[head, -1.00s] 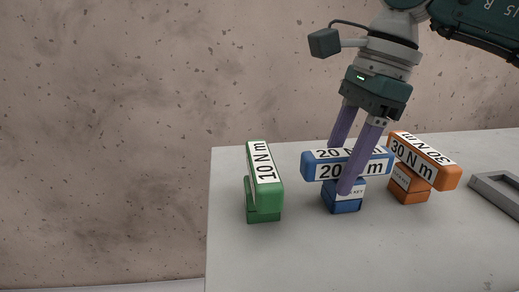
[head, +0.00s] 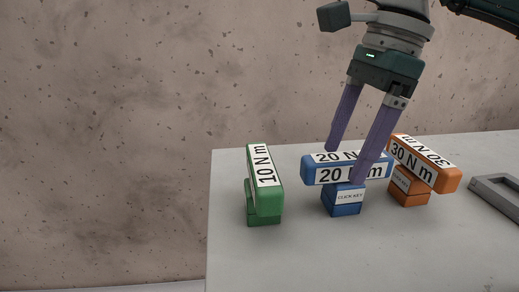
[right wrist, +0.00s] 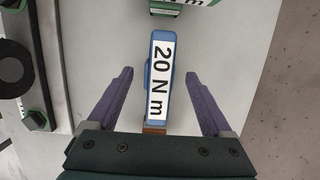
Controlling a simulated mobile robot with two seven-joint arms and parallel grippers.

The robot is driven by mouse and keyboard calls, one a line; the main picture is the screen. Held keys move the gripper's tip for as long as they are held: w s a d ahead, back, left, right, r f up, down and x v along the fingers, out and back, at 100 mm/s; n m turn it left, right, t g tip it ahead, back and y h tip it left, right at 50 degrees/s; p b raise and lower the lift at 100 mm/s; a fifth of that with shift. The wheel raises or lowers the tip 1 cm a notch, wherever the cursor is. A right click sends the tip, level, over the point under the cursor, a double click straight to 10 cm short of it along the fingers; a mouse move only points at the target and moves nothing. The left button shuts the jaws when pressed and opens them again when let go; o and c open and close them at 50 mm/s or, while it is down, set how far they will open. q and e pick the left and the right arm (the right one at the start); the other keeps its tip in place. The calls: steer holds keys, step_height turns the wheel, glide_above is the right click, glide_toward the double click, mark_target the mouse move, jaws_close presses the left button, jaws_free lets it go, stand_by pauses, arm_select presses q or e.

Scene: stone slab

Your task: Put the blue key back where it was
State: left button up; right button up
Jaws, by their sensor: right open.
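The blue key (head: 347,170), a bar labelled 20 N m, lies across the top of a smaller blue block (head: 343,200) marked CLICK KEY on the slab. My right gripper (head: 345,165) is open above it, with one purple finger in front of the bar and one behind. In the right wrist view the blue key (right wrist: 163,78) lies between and beyond the two spread fingers (right wrist: 163,85), with gaps on both sides. The blue block is mostly hidden there. My left gripper is not in view.
A green 10 N m bar (head: 264,178) sits on a green block to the left. An orange 30 N m bar (head: 425,164) rests on an orange block close on the right. A grey frame (head: 497,192) lies at the slab's right. The slab's front (head: 300,255) is clear.

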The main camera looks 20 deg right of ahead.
steer(key=v, duration=0.9)
steer(key=shift+p, duration=0.35)
steer(key=shift+r, duration=0.1)
